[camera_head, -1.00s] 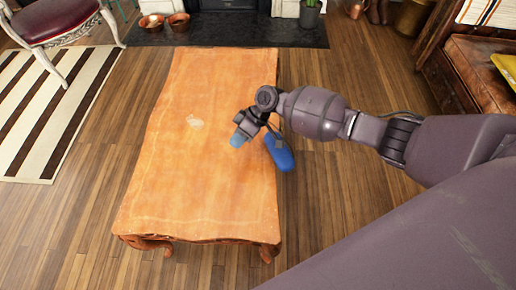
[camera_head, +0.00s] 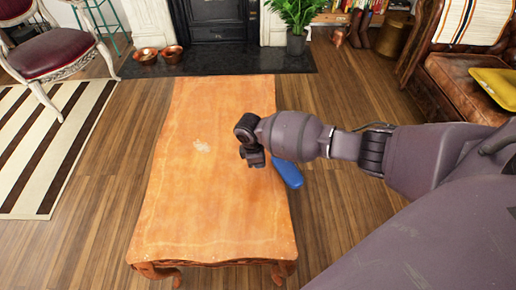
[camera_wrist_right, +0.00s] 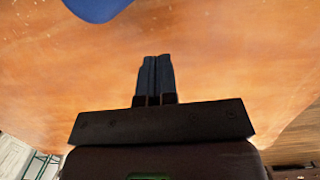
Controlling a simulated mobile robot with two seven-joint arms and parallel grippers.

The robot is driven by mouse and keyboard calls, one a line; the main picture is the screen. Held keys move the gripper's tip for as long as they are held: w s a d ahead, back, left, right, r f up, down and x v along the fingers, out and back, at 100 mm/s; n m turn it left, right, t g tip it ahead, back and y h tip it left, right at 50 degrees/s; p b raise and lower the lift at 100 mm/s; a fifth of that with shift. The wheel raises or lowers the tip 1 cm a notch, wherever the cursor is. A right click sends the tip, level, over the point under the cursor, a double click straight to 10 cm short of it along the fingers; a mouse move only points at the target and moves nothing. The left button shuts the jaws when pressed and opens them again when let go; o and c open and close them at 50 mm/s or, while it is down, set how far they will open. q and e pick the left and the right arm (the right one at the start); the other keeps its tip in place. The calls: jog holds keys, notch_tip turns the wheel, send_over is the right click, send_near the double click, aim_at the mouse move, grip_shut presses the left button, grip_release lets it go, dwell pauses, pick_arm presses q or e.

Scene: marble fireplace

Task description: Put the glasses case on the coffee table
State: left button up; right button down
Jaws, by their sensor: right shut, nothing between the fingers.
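The blue glasses case (camera_head: 288,174) is at the right long edge of the orange-brown wooden coffee table (camera_head: 205,205). It appears to lie on the tabletop with part reaching past the edge; its upper end is partly behind my right arm. My right gripper (camera_head: 253,160) is above the tabletop, just left of the case and apart from it. In the right wrist view, the gripper's fingers (camera_wrist_right: 156,62) are closed together and empty, and part of the case (camera_wrist_right: 97,8) shows at the top edge. My left gripper is not in view.
A red-seated chair (camera_head: 52,55) and striped rug (camera_head: 50,140) are at left. Copper bowls (camera_head: 146,56) and a potted plant (camera_head: 295,25) stand by the fireplace. A brown leather sofa (camera_head: 465,85) is at right. Most of the tabletop is clear.

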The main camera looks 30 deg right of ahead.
aim_at(287, 168)
jog(key=s+d, duration=0.1)
jog(key=d, duration=0.1)
jog(key=s+d, duration=0.2)
jog(key=d, duration=0.1)
jog(key=s+d, duration=0.1)
jog(key=d, duration=0.1)
jog(key=shift+s+d, duration=0.3)
jog(key=shift+s, duration=0.05)
jog(key=shift+s+d+f+b, duration=0.1)
jog(key=shift+s+f+b, duration=0.05)
jog(key=shift+f+b, duration=0.25)
jog(key=shift+f, duration=0.35)
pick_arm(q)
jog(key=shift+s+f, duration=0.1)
pick_arm(e)
jog(key=shift+f, duration=0.1)
